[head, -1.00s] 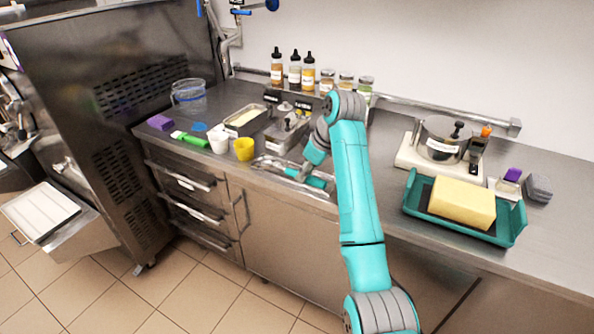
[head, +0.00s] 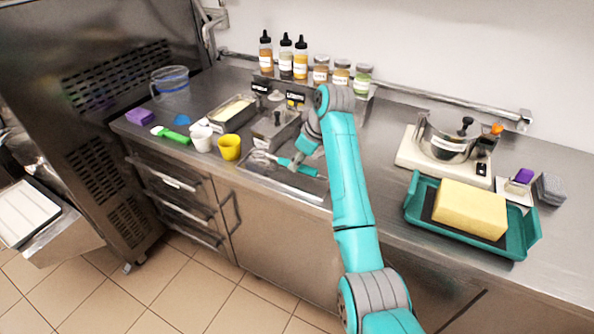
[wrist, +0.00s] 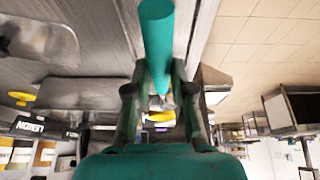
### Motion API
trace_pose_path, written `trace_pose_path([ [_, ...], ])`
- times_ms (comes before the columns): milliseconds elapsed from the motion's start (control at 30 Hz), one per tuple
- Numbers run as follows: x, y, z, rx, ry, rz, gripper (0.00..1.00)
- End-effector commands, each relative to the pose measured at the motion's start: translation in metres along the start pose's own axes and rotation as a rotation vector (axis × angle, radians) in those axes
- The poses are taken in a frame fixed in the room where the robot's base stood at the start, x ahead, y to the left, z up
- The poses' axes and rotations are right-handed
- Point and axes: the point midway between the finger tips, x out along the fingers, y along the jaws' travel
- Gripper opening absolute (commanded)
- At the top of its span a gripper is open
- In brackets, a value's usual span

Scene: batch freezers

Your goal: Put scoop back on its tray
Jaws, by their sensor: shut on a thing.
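The scoop has a teal handle (head: 304,169) and a metal head (head: 262,157). My gripper (head: 297,163) is shut on the handle, at the counter's front edge. In the wrist view the teal handle (wrist: 157,45) stands out between the fingers (wrist: 158,95); the scoop's head is not clear there. A shallow metal tray (head: 290,181) lies at the counter's front edge, under the scoop in the head view. I cannot tell whether the scoop touches it or hangs just above. My arm hides part of the area behind.
A yellow cup (head: 229,148) and a white cup (head: 202,140) stand left of the tray. Lidded metal pans (head: 275,127) stand behind it, then bottles (head: 286,58). A teal tray (head: 420,205) with a yellow block (head: 470,209) lies right. The counter between is clear.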

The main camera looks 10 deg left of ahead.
Motion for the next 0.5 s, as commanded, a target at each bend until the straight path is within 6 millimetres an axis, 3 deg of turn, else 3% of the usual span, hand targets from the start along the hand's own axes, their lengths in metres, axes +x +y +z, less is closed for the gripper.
trace_pose_path([
  [300,0.032,-0.001,0.014,0.001,0.000,0.000,0.00],
  [500,0.035,0.000,0.015,-0.001,0.002,0.002,0.00],
])
